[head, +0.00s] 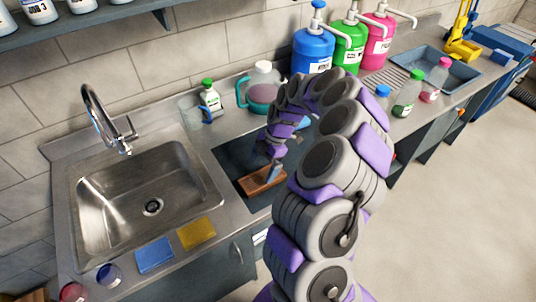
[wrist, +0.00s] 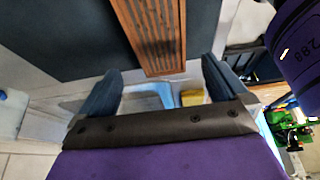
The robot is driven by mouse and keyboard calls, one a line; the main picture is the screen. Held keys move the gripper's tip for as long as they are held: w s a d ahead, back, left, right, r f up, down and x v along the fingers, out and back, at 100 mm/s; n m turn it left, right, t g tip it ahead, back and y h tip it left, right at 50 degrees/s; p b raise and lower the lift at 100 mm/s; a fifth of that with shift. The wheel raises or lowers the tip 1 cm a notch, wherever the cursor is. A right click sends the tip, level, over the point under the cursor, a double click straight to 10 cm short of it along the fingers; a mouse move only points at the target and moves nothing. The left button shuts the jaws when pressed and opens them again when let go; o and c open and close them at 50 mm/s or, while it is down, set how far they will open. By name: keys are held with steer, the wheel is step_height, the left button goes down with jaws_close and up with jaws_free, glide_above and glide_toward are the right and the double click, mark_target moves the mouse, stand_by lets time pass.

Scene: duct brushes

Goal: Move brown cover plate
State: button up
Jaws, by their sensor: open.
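The brown cover plate (head: 260,182) lies on the dark area of the counter (head: 232,158), right of the sink. In the wrist view it is a long, slatted brown plate (wrist: 157,35) running from the top edge down to between my fingers. My gripper (head: 273,170) is beside the plate in the head view, and my arm hides part of the area around it. In the wrist view my gripper (wrist: 160,82) is open, with one dark finger on each side. The plate's near end lies ahead of the gap, and I cannot tell whether either finger touches it.
A steel sink (head: 100,205) with a tap is on the left. Blue (head: 155,254) and yellow (head: 196,233) sponges lie near the front edge. A green-capped bottle (head: 209,96), a teal-handled jug (head: 262,92) and several large pump bottles (head: 314,50) stand along the wall.

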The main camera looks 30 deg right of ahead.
mark_target(256, 180)
steer(key=b+x, duration=0.1)
steer(key=x, duration=0.6)
steer(key=shift+f, duration=0.1)
steer(key=shift+c, duration=0.4)
steer(key=c, duration=1)
steer(key=shift+a, duration=0.1)
steer(key=shift+c, duration=0.2)
